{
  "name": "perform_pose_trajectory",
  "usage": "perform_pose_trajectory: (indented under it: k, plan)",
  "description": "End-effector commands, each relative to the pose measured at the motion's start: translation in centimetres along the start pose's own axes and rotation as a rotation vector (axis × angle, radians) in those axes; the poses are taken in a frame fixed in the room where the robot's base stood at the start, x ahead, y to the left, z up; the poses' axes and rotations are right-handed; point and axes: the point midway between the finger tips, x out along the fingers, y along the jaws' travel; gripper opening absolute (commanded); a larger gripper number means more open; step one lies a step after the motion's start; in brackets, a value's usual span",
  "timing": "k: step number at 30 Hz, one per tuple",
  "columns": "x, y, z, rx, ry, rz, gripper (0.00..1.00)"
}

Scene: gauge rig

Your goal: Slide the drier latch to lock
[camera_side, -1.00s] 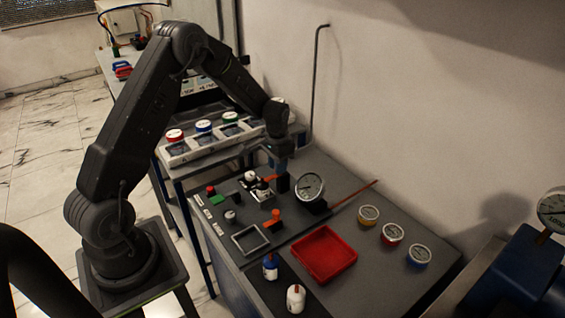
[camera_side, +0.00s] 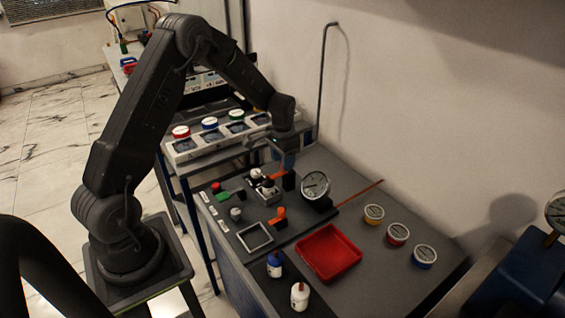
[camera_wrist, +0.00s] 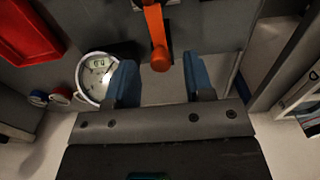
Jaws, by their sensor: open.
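An orange lever (camera_side: 277,176) with a dark mount stands on the grey panel under my gripper (camera_side: 287,162). In the wrist view the orange lever (camera_wrist: 156,30) ends in a round knob, just ahead of the gap between the blue fingers of my gripper (camera_wrist: 160,78). The fingers are apart with nothing between them. A second orange lever (camera_side: 279,215) sits nearer the front of the panel. No label marks either lever as the drier latch, so I cannot tell which it is.
A dial gauge (camera_side: 316,184) stands close beside the levers; it shows left of my fingers in the wrist view (camera_wrist: 97,74).

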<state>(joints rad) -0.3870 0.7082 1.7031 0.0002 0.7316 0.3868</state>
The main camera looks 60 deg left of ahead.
Motion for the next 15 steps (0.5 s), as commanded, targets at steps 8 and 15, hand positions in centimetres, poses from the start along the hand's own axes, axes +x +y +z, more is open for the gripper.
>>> perform_pose_trajectory:
  k: [8,15]
  plan:
    - [-6.3,0.0,-0.1,0.0,0.005,-0.002,0.48]
    - [-10.7,0.0,0.0,0.0,0.003,-0.001,0.48]
